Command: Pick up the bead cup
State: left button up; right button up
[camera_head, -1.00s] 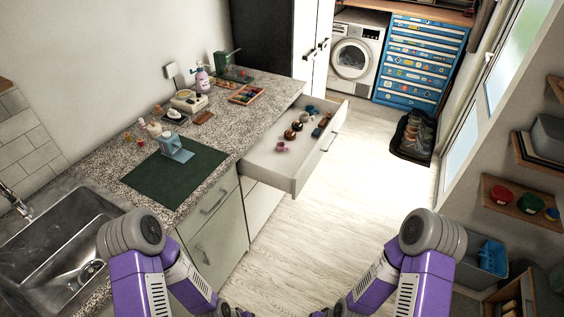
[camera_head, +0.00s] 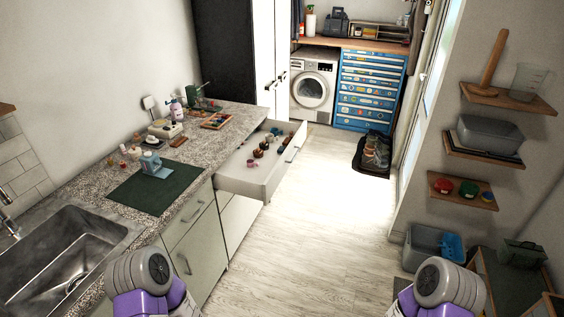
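I cannot tell for sure which thing is the bead cup. A small pink cup (camera_head: 250,163) sits in the open drawer (camera_head: 240,183), towards its near end. Several small dark brown and blue items lie behind it in the drawer. On the lowest wall shelf at the right stand a red round container (camera_head: 443,186), a green one (camera_head: 469,189) and a smaller one beside them. Only upper parts of my two arms show at the bottom edge. Both grippers are out of the picture, far from the drawer and shelf.
The open drawer juts from the counter (camera_head: 95,176) into the aisle. A sink (camera_head: 65,255) is at the near left. Blue and grey bins (camera_head: 430,243) stand at the right. A shoe tray (camera_head: 372,155) lies farther back. The floor (camera_head: 310,230) between is clear.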

aim_at(253, 164)
jog(key=z, duration=0.9)
jog(key=i, duration=2.4)
jog(key=u, duration=1.05)
